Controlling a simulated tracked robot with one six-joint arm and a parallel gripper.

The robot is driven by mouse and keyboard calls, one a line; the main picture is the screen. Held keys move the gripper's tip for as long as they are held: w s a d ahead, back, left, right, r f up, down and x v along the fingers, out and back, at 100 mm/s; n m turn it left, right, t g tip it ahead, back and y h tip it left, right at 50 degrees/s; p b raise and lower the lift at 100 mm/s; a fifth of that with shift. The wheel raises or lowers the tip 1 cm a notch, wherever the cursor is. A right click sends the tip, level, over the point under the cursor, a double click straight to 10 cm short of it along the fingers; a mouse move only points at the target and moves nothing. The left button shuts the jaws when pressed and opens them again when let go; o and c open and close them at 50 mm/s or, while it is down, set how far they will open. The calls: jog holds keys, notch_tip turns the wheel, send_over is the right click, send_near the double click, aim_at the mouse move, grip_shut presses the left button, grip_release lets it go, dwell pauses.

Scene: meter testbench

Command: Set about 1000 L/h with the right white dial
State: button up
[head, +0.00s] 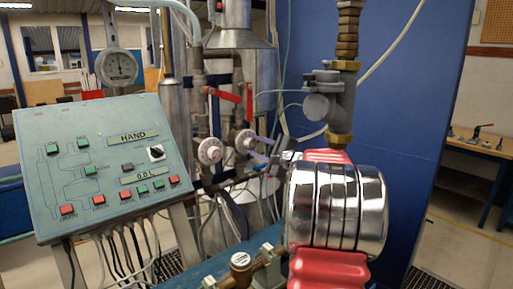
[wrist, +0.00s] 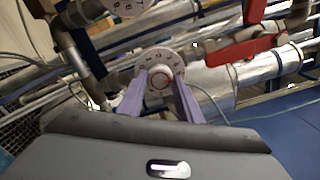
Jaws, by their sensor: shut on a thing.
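The right white dial (head: 244,137) sits on the pipework in the middle of the head view, right of the left white dial (head: 210,151). My gripper (head: 257,149) reaches it from the right with its purple fingers. In the wrist view the right white dial (wrist: 160,58) has a numbered rim, and my gripper (wrist: 160,84) is shut on it, one finger on each side. The fingers hide part of the rim. The left white dial (wrist: 124,4) is cut off at the top edge. I cannot read a set value on either dial.
Red lever handles (head: 229,97) sit just above the dials; one red handle (wrist: 243,48) is close by in the wrist view. A control panel (head: 60,130) with buttons stands at the left. A brass and grey vertical pipe (head: 347,60) stands right, before a blue wall (head: 415,110).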

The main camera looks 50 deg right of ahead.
jog(key=shift+s+d+f+m, duration=0.1)
jog(key=shift+f+m, duration=0.1)
jog(key=shift+m, duration=0.6)
jog(key=shift+d+f+m, duration=0.1)
jog(key=shift+f+m, duration=0.05)
jog(key=shift+m, duration=0.65)
jog(key=o, duration=0.8)
jog(key=shift+o, duration=1.2)
jog(key=shift+a+r, duration=0.15)
jog(key=s+a, duration=0.1)
jog(key=s, duration=1.2)
jog(key=shift+s+a, duration=0.25)
jog(key=shift+s, duration=0.05)
